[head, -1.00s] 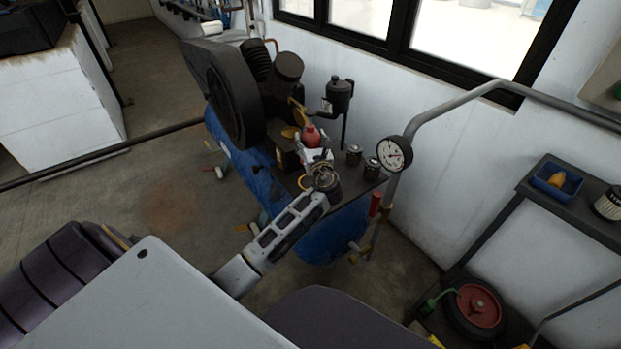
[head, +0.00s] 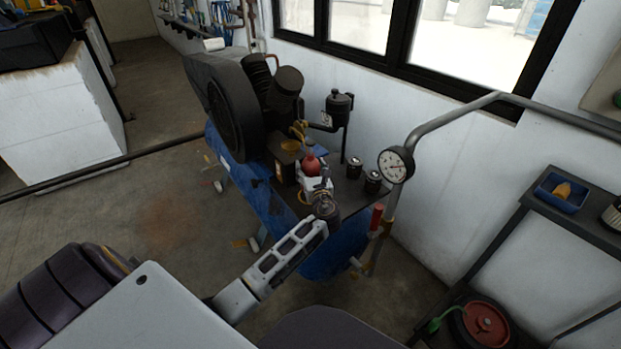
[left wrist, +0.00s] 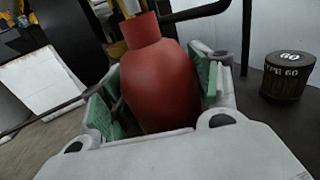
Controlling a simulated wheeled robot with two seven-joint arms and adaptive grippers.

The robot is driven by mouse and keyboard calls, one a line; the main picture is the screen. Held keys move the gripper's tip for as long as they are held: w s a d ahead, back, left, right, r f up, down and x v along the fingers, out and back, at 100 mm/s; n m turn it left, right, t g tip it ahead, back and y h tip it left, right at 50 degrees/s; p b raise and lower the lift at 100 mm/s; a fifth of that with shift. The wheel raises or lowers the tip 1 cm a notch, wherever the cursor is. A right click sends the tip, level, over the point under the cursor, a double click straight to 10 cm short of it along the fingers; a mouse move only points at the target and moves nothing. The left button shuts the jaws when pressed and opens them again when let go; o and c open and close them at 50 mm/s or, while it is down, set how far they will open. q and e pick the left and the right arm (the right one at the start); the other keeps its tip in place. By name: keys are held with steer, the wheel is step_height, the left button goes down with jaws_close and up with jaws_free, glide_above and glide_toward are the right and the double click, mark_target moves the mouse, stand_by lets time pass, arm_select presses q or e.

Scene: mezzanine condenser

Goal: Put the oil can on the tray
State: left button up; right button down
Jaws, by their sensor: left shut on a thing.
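The oil can appears to be the red, round-bodied can with a narrow neck (head: 311,165); it fills the middle of the left wrist view (left wrist: 160,85). My left gripper (head: 314,175) is shut on it, with green pads at both sides of its body. The can looks upright over the dark deck by the compressor; I cannot tell if it touches the deck. A small blue tray (head: 548,200) with an orange-yellow item in it stands on the shelf at the right, well away from the gripper. My right gripper is not in view.
Dark canisters (head: 372,182) stand on the deck right of the gripper; one labelled 60 (left wrist: 288,80) shows close in the wrist view. A gauge (head: 396,164) on a grey rail stands between the deck and the shelf (head: 500,235). The compressor (head: 225,110) is behind left.

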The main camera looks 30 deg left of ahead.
arm_select(q)
steer(key=shift+f, duration=0.6)
steer(key=shift+f+b, duration=0.6)
steer(key=shift+f, duration=0.6)
steer(key=o, duration=1.3)
steer(key=shift+f, duration=0.15)
steer(key=o, duration=0.4)
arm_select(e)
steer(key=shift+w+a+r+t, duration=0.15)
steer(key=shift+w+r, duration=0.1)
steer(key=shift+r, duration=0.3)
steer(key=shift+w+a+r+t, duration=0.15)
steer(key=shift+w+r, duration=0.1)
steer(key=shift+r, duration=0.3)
